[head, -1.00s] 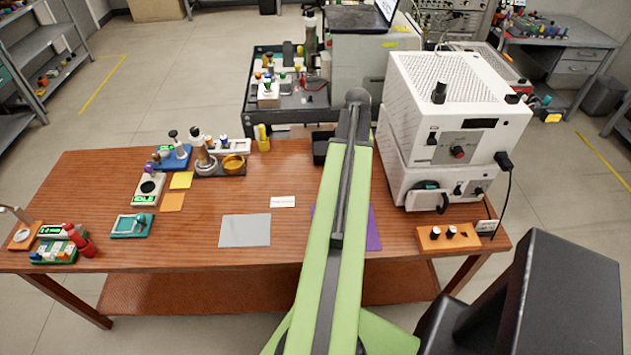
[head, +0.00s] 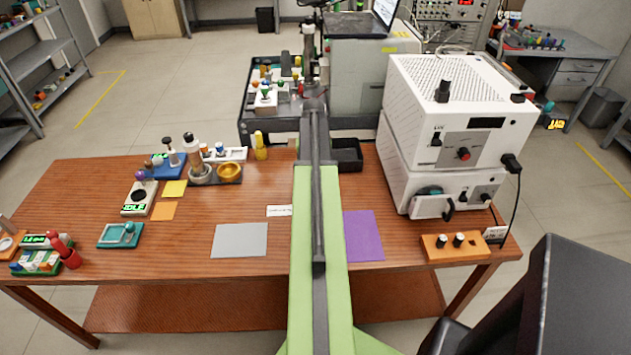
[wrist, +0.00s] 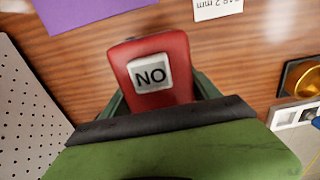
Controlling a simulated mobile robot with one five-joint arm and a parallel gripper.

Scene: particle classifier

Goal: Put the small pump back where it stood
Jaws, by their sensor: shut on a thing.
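My gripper (wrist: 162,98) is shut on a red block (wrist: 180,92) with a white label reading "NO". Its dark green fingers show at both sides of the block in the wrist view. I cannot tell from its visible face whether this block is the small pump. It is held above the wooden table (head: 185,265); the gap below it is unclear. In the head view my arm reaches over the table's middle toward its far edge, and the gripper and block are not clearly visible there.
A purple mat (head: 362,238), a grey mat (head: 240,241) and a white label (head: 279,211) lie on the table. A black tray (head: 348,158) stands right of my arm. A white stacked instrument (head: 440,130) fills the right. A brass bowl (head: 230,172) stands left.

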